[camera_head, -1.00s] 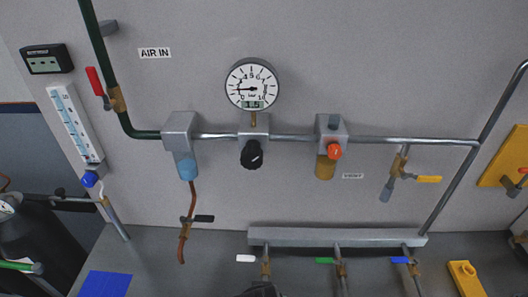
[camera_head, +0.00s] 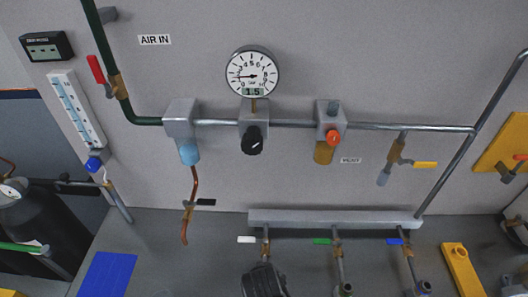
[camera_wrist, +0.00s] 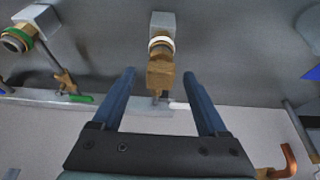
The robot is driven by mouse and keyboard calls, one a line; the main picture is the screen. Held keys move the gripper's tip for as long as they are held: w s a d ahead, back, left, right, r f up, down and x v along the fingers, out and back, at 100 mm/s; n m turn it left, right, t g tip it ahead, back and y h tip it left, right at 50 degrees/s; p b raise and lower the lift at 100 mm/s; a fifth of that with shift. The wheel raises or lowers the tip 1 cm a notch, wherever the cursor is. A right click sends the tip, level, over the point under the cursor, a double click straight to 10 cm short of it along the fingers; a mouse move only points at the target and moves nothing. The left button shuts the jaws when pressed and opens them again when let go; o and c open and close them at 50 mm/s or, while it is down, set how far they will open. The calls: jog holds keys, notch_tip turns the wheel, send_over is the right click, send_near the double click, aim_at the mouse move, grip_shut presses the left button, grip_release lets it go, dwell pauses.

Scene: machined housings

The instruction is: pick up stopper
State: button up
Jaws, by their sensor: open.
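My gripper (camera_wrist: 158,75) is open in the wrist view, one blue finger on each side of a brass fitting (camera_wrist: 160,77). The fitting is below a white ring (camera_wrist: 161,41) on a grey block (camera_wrist: 162,22). The fitting may be the stopper; I cannot tell for sure. In the head view my gripper (camera_head: 264,281) is a dark shape at the bottom edge, below the white-handled valve (camera_head: 247,239), and it hides that valve's lower end.
The grey manifold (camera_head: 335,217) runs along the wall base. Beside my gripper hang the green-handled (camera_head: 322,241) and blue-handled (camera_head: 394,241) valves. A blue mat (camera_head: 107,275) lies on the left, a yellow plate (camera_head: 462,269) on the right. A gauge (camera_head: 252,73) is on the wall.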

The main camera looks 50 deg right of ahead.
jog(key=shift+w+d+f, duration=0.15)
jog(key=shift+d+f, duration=0.05)
jog(key=shift+f, duration=0.4)
jog(key=shift+c, duration=0.2)
grip_shut()
